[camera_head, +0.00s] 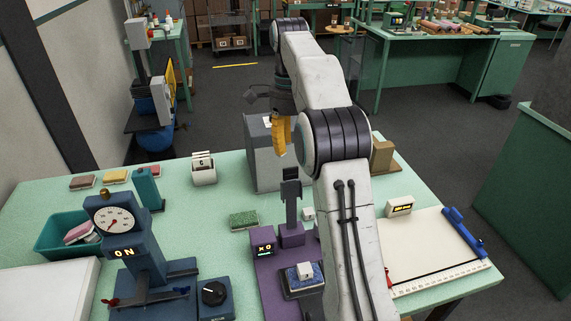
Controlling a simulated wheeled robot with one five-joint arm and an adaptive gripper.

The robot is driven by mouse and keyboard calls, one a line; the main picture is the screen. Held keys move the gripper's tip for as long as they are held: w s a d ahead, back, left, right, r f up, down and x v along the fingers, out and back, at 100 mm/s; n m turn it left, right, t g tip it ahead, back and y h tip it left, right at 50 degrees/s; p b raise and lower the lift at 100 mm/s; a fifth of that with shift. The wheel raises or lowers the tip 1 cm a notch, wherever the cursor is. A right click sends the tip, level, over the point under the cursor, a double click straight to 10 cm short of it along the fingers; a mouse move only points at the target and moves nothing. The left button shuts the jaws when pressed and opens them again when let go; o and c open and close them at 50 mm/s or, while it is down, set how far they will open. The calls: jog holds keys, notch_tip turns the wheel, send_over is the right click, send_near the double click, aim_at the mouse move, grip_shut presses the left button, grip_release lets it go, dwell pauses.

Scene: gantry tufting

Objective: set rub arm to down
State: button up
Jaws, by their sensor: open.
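A purple machine (270,282) stands at the front middle of the green table, with a small lit display (264,248). A dark upright arm (291,200), which looks like the rub arm, rises from the purple block at its back and points up. In front of it a small white block (305,270) rests on a blue pad in a dark holder. My gripper (282,150), with yellow fingers, is open and hangs above and behind the upright arm, apart from it. My own arm hides the machine's right side.
A grey box (262,160) stands behind the machine. A green sponge (243,220) lies between. A white board (425,255) with a ruler edge lies at right.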

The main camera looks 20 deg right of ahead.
aim_at(291, 174)
jog(key=shift+s+f+b, duration=0.15)
jog(key=shift+f+b, duration=1.2)
jog(key=shift+f, duration=2.45)
jog(key=shift+o, duration=0.3)
grip_shut()
